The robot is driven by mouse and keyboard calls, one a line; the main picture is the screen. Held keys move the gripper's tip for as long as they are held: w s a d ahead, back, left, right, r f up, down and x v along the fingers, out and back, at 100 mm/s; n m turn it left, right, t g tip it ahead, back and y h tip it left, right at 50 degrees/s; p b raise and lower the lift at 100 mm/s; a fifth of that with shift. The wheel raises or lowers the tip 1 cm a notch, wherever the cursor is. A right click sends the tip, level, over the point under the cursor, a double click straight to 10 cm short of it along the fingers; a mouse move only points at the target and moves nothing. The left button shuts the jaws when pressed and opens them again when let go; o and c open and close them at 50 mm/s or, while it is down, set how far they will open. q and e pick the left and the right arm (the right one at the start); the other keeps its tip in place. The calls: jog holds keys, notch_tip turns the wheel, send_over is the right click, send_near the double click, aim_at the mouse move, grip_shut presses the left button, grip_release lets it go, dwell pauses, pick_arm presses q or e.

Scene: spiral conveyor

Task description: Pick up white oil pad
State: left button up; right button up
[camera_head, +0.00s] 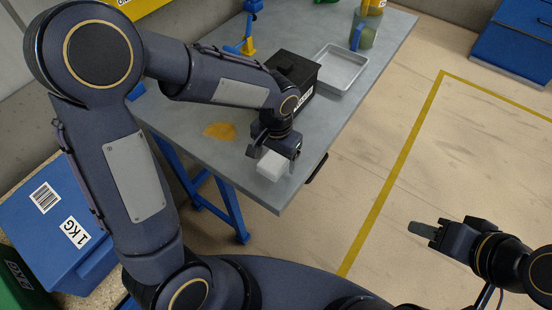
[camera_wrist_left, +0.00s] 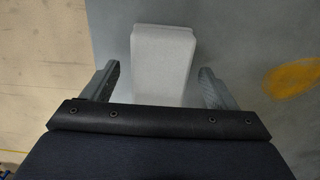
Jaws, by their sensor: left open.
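The white oil pad (camera_head: 271,166) is a small pale block near the front corner of the grey table. In the left wrist view the pad (camera_wrist_left: 163,62) lies between the two fingers, with a gap on each side. My left gripper (camera_head: 275,156) is open right over the pad, its fingers apart and not touching it in the wrist view (camera_wrist_left: 160,90). The pad's near end is hidden behind the gripper body in the wrist view. My right gripper (camera_head: 424,230) is off to the right over the floor, away from the table; its finger spacing is unclear.
The grey table (camera_head: 225,160) carries a black box (camera_head: 291,72) and a grey metal tray (camera_head: 342,69) behind my left gripper. An orange oil stain (camera_head: 219,131) lies left of the pad. A blue-handled jug (camera_head: 363,34) stands at the back.

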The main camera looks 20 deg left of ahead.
pick_arm(q)
jog(key=shift+f, duration=0.45)
jog(key=c, duration=1.1)
jog(key=shift+o, duration=0.2)
jog(key=shift+r, duration=0.45)
notch_tip(320, 180, up, 2)
jog(key=shift+r, duration=0.15)
jog(key=w+d+r, duration=0.2)
jog(key=d+r, duration=0.3)
jog(key=d, duration=0.1)
jog(key=w+d+r, duration=0.2)
jog(key=d+r, duration=0.3)
jog(key=d, duration=0.2)
jog(key=shift+w+b, duration=0.3)
jog(key=shift+b, duration=0.15)
